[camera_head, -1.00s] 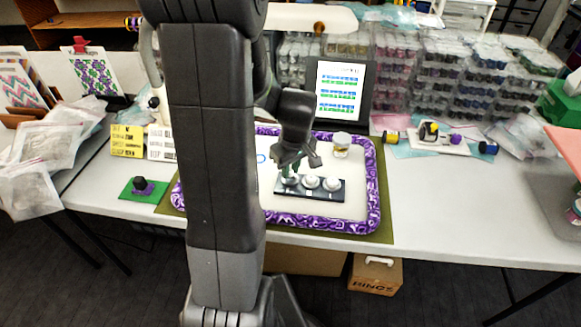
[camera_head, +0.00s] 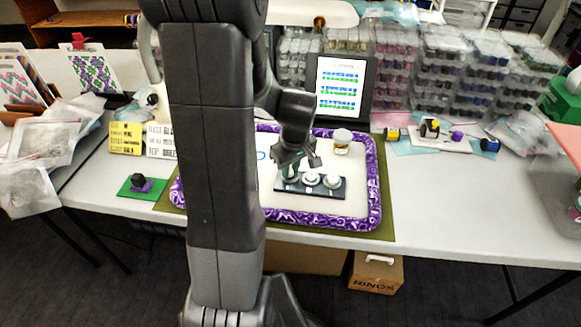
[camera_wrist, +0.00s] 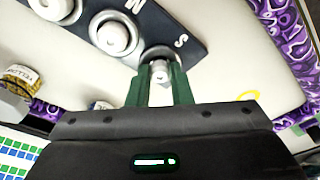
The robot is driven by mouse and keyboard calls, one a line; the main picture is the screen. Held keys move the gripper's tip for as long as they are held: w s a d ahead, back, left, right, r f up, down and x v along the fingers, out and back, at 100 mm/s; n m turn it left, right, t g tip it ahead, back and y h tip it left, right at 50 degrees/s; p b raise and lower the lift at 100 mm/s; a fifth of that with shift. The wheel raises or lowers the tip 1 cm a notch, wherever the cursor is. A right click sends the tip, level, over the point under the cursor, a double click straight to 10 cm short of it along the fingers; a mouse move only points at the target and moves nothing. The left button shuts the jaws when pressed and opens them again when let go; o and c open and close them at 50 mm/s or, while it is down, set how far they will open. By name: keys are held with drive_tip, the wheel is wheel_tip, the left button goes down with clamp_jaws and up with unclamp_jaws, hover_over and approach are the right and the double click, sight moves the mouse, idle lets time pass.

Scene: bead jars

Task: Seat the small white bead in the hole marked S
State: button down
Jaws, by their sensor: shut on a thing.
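The dark board (camera_head: 336,195) lies on the white tray and carries a row of round holders. In the wrist view its letters S and M show on the board (camera_wrist: 196,52). My gripper (camera_wrist: 160,80) has green fingers closed on the small white bead (camera_wrist: 160,72), at the edge of the holder beside the letter S. My gripper (camera_head: 290,172) also shows over the left end of the board in the head view. The fingers hide part of that holder, so I cannot tell whether the bead is inside its hole. Larger white pieces sit in the middle holder (camera_wrist: 114,37) and right holder (camera_head: 332,181).
The tray has a raised purple patterned rim (camera_head: 374,190). A yellow-labelled jar (camera_head: 342,141) stands on the tray behind the board. A lit screen (camera_head: 340,88) and stacked clear bead boxes stand behind. The tray's front right area is clear.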

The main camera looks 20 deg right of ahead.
idle(0.4)
drive_tip(key=c, duration=1.2)
unclamp_jaws()
wheel_tip(320, 180, up, 14)
drive_tip(key=s+p, duration=0.1)
drive_tip(key=s, duration=0.1)
drive_tip(key=shift+d+f, duration=0.2)
drive_tip(key=shift+f, duration=0.1)
drive_tip(key=f, duration=0.4)
drive_tip(key=w+f, duration=0.1)
drive_tip(key=f, duration=0.4)
drive_tip(key=w+f+b, duration=0.1)
drive_tip(key=f, duration=0.3)
drive_tip(key=shift+a+f, duration=0.25)
drive_tip(key=shift+f, duration=0.05)
drive_tip(key=shift+r, duration=0.3)
